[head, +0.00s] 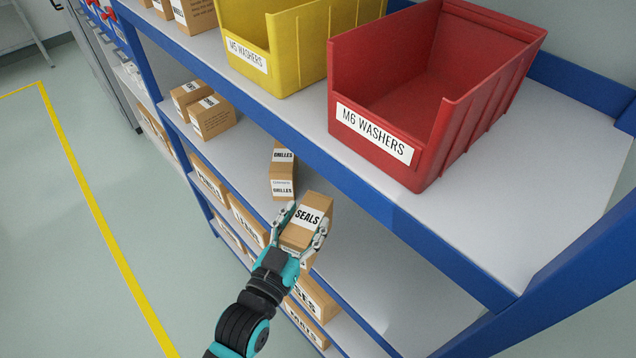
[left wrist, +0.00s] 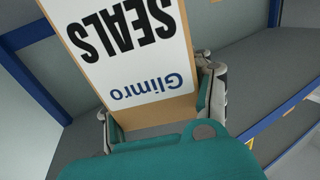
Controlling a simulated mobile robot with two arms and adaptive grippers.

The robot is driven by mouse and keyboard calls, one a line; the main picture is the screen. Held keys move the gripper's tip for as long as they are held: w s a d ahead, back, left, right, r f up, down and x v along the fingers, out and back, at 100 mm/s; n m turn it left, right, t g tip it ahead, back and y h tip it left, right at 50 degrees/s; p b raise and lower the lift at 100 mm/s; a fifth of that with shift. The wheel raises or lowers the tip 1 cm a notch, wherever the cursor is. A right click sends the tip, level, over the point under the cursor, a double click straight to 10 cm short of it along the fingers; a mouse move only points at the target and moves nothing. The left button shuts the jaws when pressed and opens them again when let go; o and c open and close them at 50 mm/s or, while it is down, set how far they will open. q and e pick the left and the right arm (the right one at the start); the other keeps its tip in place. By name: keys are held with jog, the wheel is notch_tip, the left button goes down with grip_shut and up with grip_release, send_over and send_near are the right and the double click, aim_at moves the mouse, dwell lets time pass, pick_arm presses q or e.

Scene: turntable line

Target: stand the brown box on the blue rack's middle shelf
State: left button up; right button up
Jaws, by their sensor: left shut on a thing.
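The brown box (head: 293,237) has a white label reading SEALS. My left gripper (head: 303,231) is shut on it, with one finger on each side. The left wrist view shows the box close up (left wrist: 160,112), its label upside down with SEALS and Glimro on it. The blue rack (head: 392,222) has its middle shelf (head: 345,235) below the bins. The held box is at the front opening of that shelf; I cannot tell whether it touches the surface. My right gripper is not in view.
A box labelled GRILLES (head: 283,172) stands on the middle shelf just left of the held box. Smaller boxes (head: 212,117) are farther left. A red bin (head: 425,95) and yellow bin (head: 290,50) stand above. The middle shelf looks clear to the right.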

aim_at(323, 195)
pick_arm(q)
jog(key=w+d+f+b, duration=0.3)
jog(key=w+b, duration=0.5)
jog(key=w, duration=0.3)
jog(key=shift+d+f, duration=0.2)
jog(key=shift+f, duration=0.55)
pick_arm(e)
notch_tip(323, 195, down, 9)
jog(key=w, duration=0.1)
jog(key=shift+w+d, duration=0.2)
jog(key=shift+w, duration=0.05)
pick_arm(q)
jog(key=shift+s, duration=0.1)
jog(key=shift+f, duration=0.15)
jog(key=o, duration=1.4)
jog(key=shift+f, duration=0.1)
jog(key=shift+o, duration=0.2)
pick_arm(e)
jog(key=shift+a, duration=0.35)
